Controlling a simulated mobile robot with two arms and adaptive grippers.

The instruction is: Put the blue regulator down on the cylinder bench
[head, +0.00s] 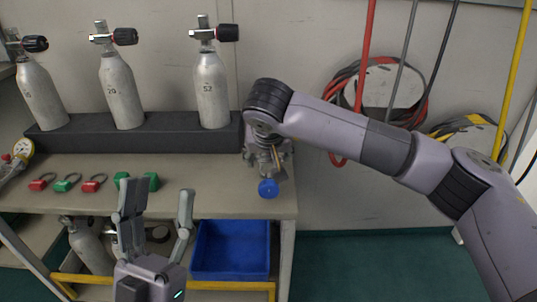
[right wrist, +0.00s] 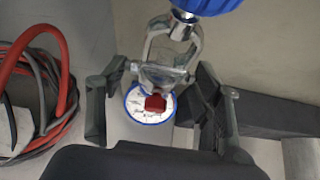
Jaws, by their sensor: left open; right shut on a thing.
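The blue regulator (head: 268,188) hangs at the right end of the cylinder bench (head: 215,190), its blue knob lowest in the head view. My right gripper (head: 266,160) is shut on it. In the right wrist view the regulator's metal yoke (right wrist: 172,50) and a blue-rimmed white gauge face with a red piece show between the fingers. Its blue knob is cut off at the top. I cannot tell whether the regulator touches the bench. My left gripper (head: 158,200) is open and empty in front of the bench's front edge.
Several grey cylinders (head: 122,90) stand in a dark rack (head: 180,138) at the back. Red and green shackles (head: 95,183) and a green dumbbell-like piece (head: 150,181) lie on the bench. A blue bin (head: 232,250) is below. Hoses (head: 375,95) hang on the wall.

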